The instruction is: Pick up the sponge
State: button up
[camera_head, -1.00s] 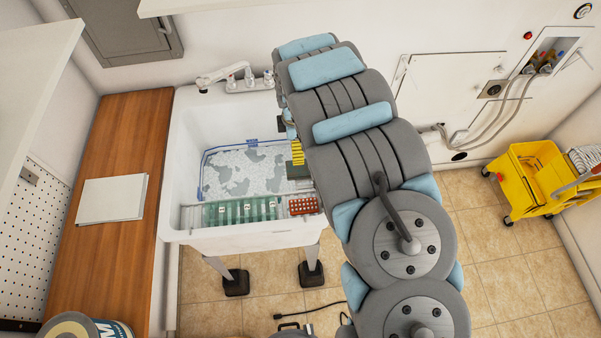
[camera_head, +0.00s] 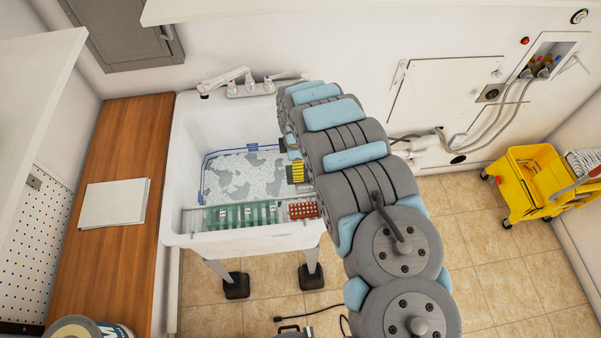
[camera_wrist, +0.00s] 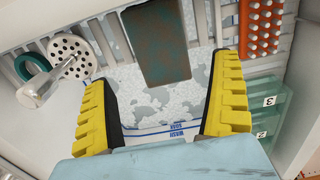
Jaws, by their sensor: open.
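A dark grey-green block with brownish stains (camera_wrist: 156,44), which looks like the sponge, lies at the rack in the wrist view. It is beyond my open yellow fingers, between their lines and apart from them. In the head view my arm covers that spot, and I cannot make out the block. My gripper (camera_wrist: 165,78) is open and empty; its yellow fingers also show over the right side of the sink in the head view (camera_head: 298,172).
The white sink (camera_head: 180,180) holds speckled, foamy water. A rack across its front carries green numbered holders (camera_head: 240,214) and a red-orange bumpy piece (camera_head: 303,210), beside the block. A yellow mop bucket (camera_head: 530,190) stands right.

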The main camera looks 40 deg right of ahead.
aim_at(289, 168)
jog(key=shift+s+a+f+p, duration=0.1)
jog(key=shift+f+p, duration=0.1)
jog(key=shift+f, duration=0.45)
jog(key=shift+w+a+f+p, duration=0.1)
jog(key=shift+a+f+p, duration=0.1)
jog(key=shift+f, duration=0.4)
jog(key=shift+s+a+f+p, duration=0.1)
jog(key=shift+f+p, duration=0.1)
jog(key=shift+f, duration=0.45)
jog(key=shift+d+f, duration=0.1)
jog(key=shift+f, duration=0.65)
jog(key=c, duration=1)
